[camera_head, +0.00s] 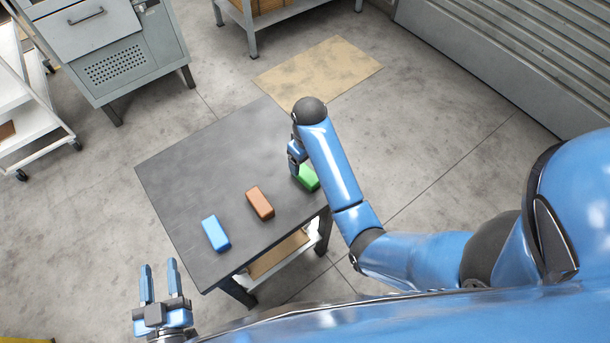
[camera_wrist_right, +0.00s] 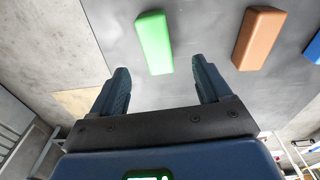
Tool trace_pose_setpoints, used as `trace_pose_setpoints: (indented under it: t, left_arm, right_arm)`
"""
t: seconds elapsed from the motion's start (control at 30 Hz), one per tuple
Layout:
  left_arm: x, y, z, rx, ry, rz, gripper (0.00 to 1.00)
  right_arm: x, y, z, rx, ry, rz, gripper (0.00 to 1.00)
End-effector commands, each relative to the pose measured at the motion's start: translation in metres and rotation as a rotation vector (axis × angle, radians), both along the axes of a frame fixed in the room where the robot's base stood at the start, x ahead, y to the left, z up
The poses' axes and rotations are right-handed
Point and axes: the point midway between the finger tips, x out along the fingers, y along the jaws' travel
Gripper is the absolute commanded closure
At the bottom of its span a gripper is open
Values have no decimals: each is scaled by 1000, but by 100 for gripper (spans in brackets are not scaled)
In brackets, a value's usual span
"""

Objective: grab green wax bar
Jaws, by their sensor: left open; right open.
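The green wax bar (camera_head: 307,177) lies on the dark table at its right side in the head view, partly hidden by my right arm. In the right wrist view the green bar (camera_wrist_right: 154,42) lies ahead of the fingertips, roughly above the gap between them. My right gripper (camera_wrist_right: 160,80) is open and empty, with its fingers apart and not around the bar. In the head view my right gripper (camera_head: 296,160) is mostly hidden by its own arm, close beside the bar. My left gripper (camera_head: 158,270) is open and empty, off the table's front left corner.
A brown bar (camera_head: 260,203) and a blue bar (camera_head: 216,233) lie on the dark table (camera_head: 190,160), left of the green one. The table's back left is bare. A grey cabinet (camera_head: 110,50) and a white cart (camera_head: 35,115) stand on the floor beyond.

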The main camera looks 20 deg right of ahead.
Motion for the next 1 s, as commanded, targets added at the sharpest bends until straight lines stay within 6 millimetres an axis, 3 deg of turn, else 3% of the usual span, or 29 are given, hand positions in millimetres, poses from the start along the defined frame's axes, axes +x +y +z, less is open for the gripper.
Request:
trace_pose_setpoints:
  t: [0.17,0.5,0.77,1.0]
  left_arm:
    - [0,0,-3,0,0,0,55]
    - [0,0,-8,0,0,0,55]
    - [0,0,-7,0,0,0,55]
    - [0,0,-4,0,0,0,55]
  right_arm:
    - [3,3,9,-9,67,19,22]
    - [3,3,-30,-11,77,21,22]
    - [4,2,-43,-11,76,20,22]
    - [12,-2,-68,-10,77,19,22]
